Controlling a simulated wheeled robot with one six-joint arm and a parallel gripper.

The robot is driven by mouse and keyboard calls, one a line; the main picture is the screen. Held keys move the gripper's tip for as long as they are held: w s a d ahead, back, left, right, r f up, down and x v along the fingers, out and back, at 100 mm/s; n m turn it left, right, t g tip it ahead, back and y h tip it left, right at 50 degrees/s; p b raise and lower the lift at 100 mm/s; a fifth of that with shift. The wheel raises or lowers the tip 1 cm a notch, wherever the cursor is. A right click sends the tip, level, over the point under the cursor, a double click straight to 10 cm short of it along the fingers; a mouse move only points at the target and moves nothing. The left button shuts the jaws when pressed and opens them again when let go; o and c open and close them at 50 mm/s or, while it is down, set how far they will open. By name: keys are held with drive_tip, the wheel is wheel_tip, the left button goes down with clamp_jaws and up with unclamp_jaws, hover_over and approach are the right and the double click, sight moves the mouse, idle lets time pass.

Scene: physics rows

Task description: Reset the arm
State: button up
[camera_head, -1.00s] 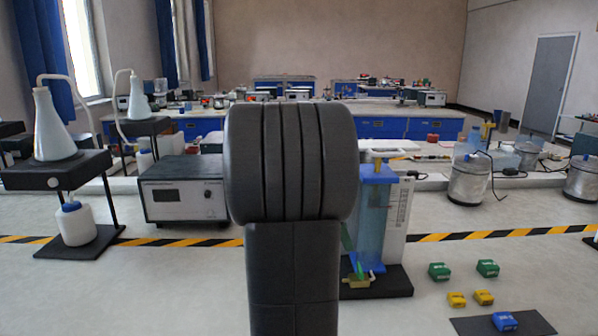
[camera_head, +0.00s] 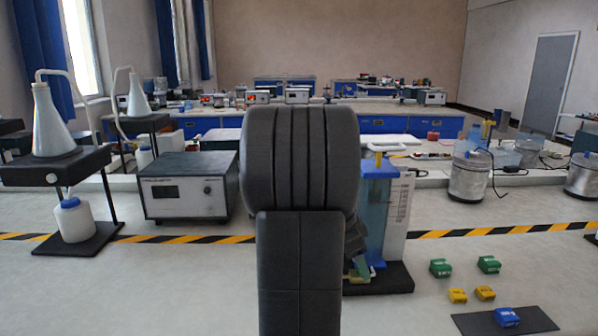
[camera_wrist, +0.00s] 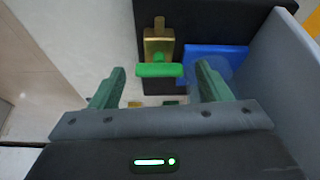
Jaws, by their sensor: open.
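My gripper (camera_wrist: 161,67) is open, with its two green fingers spread apart in the wrist view. A brass valve (camera_wrist: 158,47) with a green handle (camera_wrist: 160,70) shows between and beyond the fingers. Nothing is clearly held, and I cannot tell how far the handle is from the fingers. In the head view my dark arm stands upright in the middle and hides part of the clear blue tank apparatus (camera_head: 376,215). My gripper is mostly hidden behind the arm there.
The tank stands on a black base (camera_head: 393,278) beside a white scale panel (camera_head: 400,215). A grey box instrument (camera_head: 185,188) is left of my arm. Green and yellow blocks (camera_head: 457,295) and a blue block (camera_head: 506,317) on a dark mat (camera_head: 535,320) lie at lower right.

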drive_tip(key=n, duration=0.1)
drive_tip(key=n+p, duration=0.1)
drive_tip(key=n+t, duration=0.1)
drive_tip(key=shift+s+d+r+y+p, duration=0.1)
drive_tip(key=shift+s+r+y+p, duration=0.1)
drive_tip(key=shift+s+y+p, duration=0.1)
drive_tip(key=n+t+p, duration=0.1)
drive_tip(key=n+p, duration=0.2)
drive_tip(key=shift+r+y, duration=0.1)
drive_tip(key=shift+y, duration=0.2)
drive_tip(key=n+p, duration=0.3)
drive_tip(key=p, duration=0.1)
drive_tip(key=shift+s+d+t+y, duration=0.1)
drive_tip(key=shift+d+t+y, duration=0.05)
drive_tip(key=shift+t+y, duration=0.25)
drive_tip(key=n+y+p, duration=0.1)
drive_tip(key=n+p, duration=0.2)
drive_tip(key=p, duration=0.4)
drive_tip(key=shift+d+n+t, duration=0.15)
drive_tip(key=shift+n+t, duration=0.15)
drive_tip(key=shift+t, duration=0.1)
drive_tip(key=shift+f+n+y+p, duration=0.2)
drive_tip(key=shift+n+y+p, duration=0.2)
drive_tip(key=shift+n+p, duration=0.35)
drive_tip(key=shift+s+n+y, duration=0.1)
drive_tip(key=shift+n+y, duration=0.2)
drive_tip(key=shift+n, duration=0.55)
